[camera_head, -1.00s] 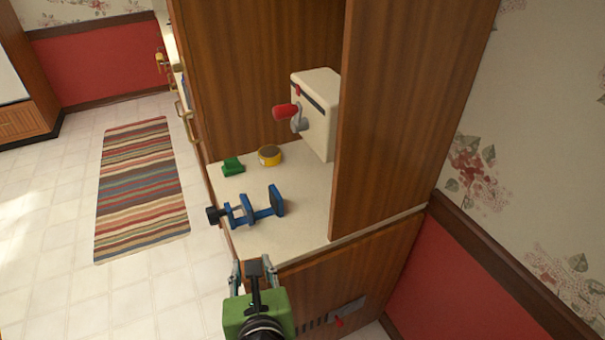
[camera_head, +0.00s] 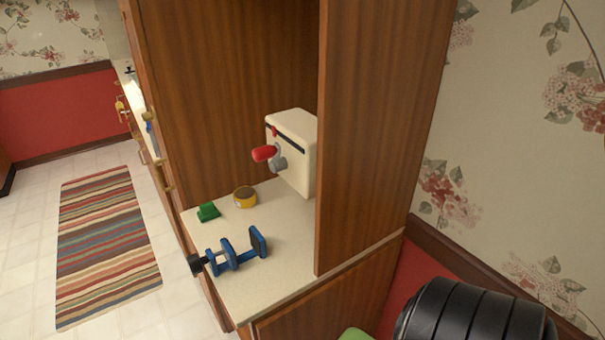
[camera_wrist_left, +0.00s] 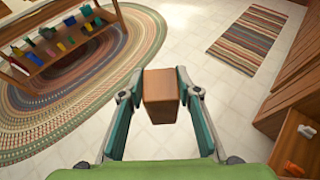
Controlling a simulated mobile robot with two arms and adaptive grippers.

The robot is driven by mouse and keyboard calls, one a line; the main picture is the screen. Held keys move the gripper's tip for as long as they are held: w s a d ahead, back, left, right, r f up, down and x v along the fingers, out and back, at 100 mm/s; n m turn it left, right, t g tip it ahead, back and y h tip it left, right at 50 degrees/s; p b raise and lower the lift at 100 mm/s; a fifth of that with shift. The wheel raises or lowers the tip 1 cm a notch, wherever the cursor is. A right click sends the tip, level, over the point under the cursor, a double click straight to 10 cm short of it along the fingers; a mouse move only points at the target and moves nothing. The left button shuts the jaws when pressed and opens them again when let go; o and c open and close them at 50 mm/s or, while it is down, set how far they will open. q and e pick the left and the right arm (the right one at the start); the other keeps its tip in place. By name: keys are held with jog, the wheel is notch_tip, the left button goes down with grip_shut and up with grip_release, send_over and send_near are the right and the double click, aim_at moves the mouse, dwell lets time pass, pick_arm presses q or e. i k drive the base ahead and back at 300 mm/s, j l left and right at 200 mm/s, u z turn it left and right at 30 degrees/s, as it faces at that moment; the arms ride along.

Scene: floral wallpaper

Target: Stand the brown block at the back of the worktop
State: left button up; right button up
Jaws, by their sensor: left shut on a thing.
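The brown block (camera_wrist_left: 160,88) is a plain wooden-looking piece in the left wrist view. My left gripper (camera_wrist_left: 158,80) is shut on it, with one finger on each side. The patterned rug and tiled floor show beyond it. In the head view the block and the left fingers are out of the picture. The worktop (camera_head: 285,265) is a cream surface inside a brown wooden cabinet. My right gripper is in neither view.
On the worktop are a blue clamp (camera_head: 238,250), a small green object (camera_head: 208,212) and a round yellow item (camera_head: 245,197). A brown side panel (camera_head: 375,130) bounds the right.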

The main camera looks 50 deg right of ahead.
aim_at(299, 203)
jog(key=i+j+u, duration=0.25)
jog(key=i, duration=0.55)
jog(key=i+u, duration=0.25)
jog(key=i, duration=0.5)
jog(key=i+z, duration=0.25)
jog(key=z, duration=0.2)
jog(key=i+j+z, duration=0.1)
jog(key=z, duration=0.35)
jog(key=i+j+z, duration=0.25)
jog(key=z, duration=2.1)
